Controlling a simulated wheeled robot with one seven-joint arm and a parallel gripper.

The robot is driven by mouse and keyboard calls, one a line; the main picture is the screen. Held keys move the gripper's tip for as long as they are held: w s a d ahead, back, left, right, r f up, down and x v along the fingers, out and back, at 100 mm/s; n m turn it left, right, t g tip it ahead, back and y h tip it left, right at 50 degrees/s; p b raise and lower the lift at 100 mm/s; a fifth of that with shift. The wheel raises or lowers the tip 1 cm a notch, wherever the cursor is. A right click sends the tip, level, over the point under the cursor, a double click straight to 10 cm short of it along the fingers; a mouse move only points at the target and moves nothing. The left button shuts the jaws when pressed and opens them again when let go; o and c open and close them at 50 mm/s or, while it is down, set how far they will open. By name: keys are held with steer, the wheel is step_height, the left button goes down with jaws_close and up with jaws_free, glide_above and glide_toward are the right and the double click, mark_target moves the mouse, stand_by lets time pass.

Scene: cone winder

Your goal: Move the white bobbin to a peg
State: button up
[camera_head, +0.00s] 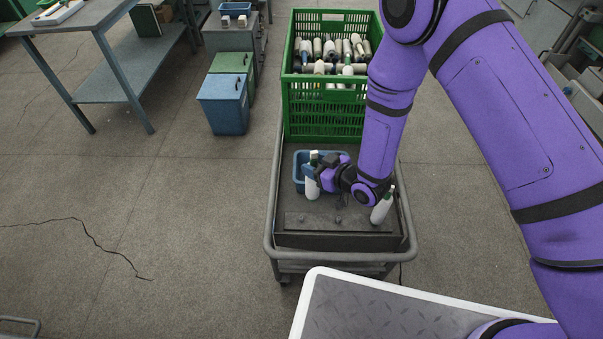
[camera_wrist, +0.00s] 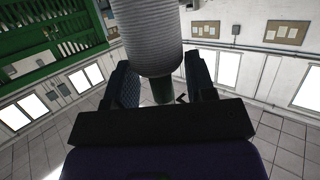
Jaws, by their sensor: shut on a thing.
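The white bobbin (camera_head: 312,187) is upright in my gripper (camera_head: 322,174), with a dark green and white top. My gripper is shut on it from the right side. In the wrist view the bobbin (camera_wrist: 153,38) is a ribbed whitish cylinder with a dark green end, between the two fingers (camera_wrist: 162,88). Small pegs (camera_head: 338,218) stand on the dark board at the trolley's front. A second white bobbin (camera_head: 382,207) leans at the board's right end. I cannot tell whether the held bobbin's lower end touches anything.
A blue bin (camera_head: 298,172) sits behind the held bobbin. A green crate (camera_head: 325,122) full of bobbins stands at the back of the trolley (camera_head: 270,215). A workbench (camera_head: 85,16) and blue cabinet (camera_head: 224,105) stand further back.

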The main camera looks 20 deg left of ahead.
steer(key=s+a+f+n+g, duration=0.1)
steer(key=s+a+f, duration=0.2)
steer(key=f, duration=0.2)
steer(key=shift+s+y, duration=0.2)
steer(key=shift+y, duration=0.1)
steer(key=shift+d, duration=0.25)
stand_by(1.1)
steer(key=shift+f, duration=2.75)
stand_by(0.8)
steer(key=o, duration=0.9)
